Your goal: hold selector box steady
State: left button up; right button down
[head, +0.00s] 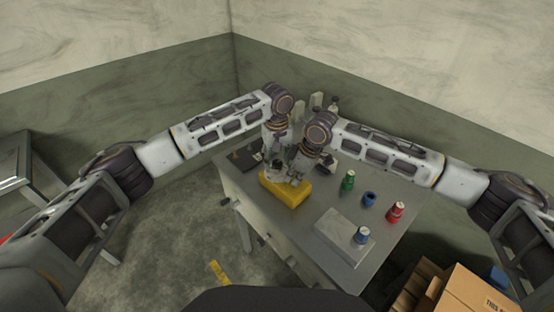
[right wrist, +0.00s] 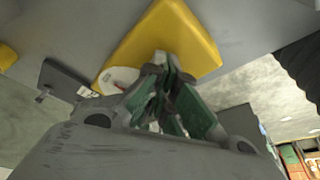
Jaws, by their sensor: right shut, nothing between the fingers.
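The yellow selector box (head: 287,193) lies on the grey metal table near its front left edge. It also shows in the right wrist view (right wrist: 178,32), with a white round part (right wrist: 118,78) beside my fingers. My right gripper (head: 294,180) is shut with nothing between its fingers, and its tips (right wrist: 165,72) are close over the box's top; I cannot tell whether they touch. My left gripper (head: 275,172) is down at the box's left end. Its fingers are too small and overlapped to tell open from shut.
A green bottle (head: 348,181), a blue ring-like piece (head: 369,199) and a red bottle (head: 396,211) stand on the table's right side. A blue-topped bottle (head: 361,235) stands on a grey plate (head: 338,231). A dark flat item (head: 243,158) lies at the table's left. Cardboard boxes (head: 462,292) stand at lower right.

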pick_arm(q)
jog(key=c, duration=0.9)
jog(key=shift+c, duration=0.3)
jog(key=shift+m, duration=1.8)
jog(key=m, duration=0.4)
jog(key=shift+d, duration=0.1)
jog(key=m, duration=0.4)
jog(key=shift+d+r+m, duration=0.1)
jog(key=shift+m, duration=1.9)
